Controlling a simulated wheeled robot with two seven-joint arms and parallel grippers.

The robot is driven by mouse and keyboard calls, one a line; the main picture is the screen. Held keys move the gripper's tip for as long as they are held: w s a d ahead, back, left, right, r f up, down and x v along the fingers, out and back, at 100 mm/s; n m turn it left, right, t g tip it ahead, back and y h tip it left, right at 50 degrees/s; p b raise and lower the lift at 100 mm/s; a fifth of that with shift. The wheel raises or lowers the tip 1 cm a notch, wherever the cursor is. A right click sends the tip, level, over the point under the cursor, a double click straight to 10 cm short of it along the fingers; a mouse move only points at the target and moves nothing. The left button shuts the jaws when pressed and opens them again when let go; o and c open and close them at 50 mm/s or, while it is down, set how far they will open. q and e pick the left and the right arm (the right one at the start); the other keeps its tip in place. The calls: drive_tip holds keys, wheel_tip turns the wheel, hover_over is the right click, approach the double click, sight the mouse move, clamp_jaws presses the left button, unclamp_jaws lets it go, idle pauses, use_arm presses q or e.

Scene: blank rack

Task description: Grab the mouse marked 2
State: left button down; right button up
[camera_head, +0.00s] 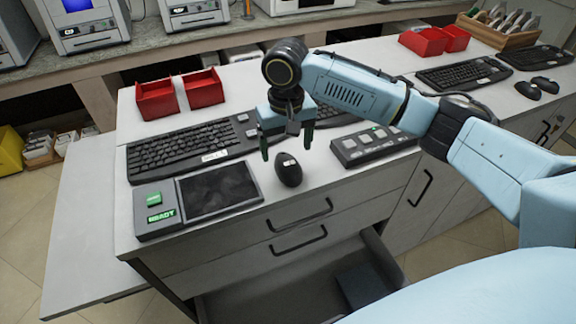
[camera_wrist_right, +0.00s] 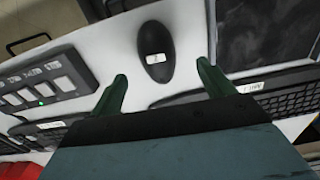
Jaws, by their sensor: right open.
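A black mouse (camera_head: 289,172) with a small white label lies on the white desk, right of the dark screen pad. It also shows in the right wrist view (camera_wrist_right: 156,40); its label carries a small mark, too blurred to read surely. My right gripper (camera_head: 287,146) is open and empty, pointing down just behind the mouse in the head view. In the right wrist view its green fingers (camera_wrist_right: 162,72) are spread, with the mouse ahead of the gap between them. Two more black mice (camera_head: 528,91) sit at the far right, their labels unreadable. My left gripper is out of view.
A keyboard (camera_head: 185,148) and a screen pad (camera_head: 218,190) with a green READY panel lie left of the mouse. A button box (camera_head: 372,146) stands to its right. Red bins (camera_head: 157,99) stand behind. An open drawer (camera_head: 290,295) juts out below the front edge.

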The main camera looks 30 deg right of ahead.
sight(288, 161)
drive_tip(key=shift+f, duration=0.3)
drive_tip(key=f, duration=0.4)
drive_tip(key=shift+d+f, duration=0.1)
drive_tip(key=shift+d, duration=0.15)
drive_tip(key=shift+f, duration=0.4)
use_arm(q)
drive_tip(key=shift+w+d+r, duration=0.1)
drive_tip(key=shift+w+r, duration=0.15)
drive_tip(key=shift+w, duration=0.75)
use_arm(e)
drive_tip(key=c, duration=1.1)
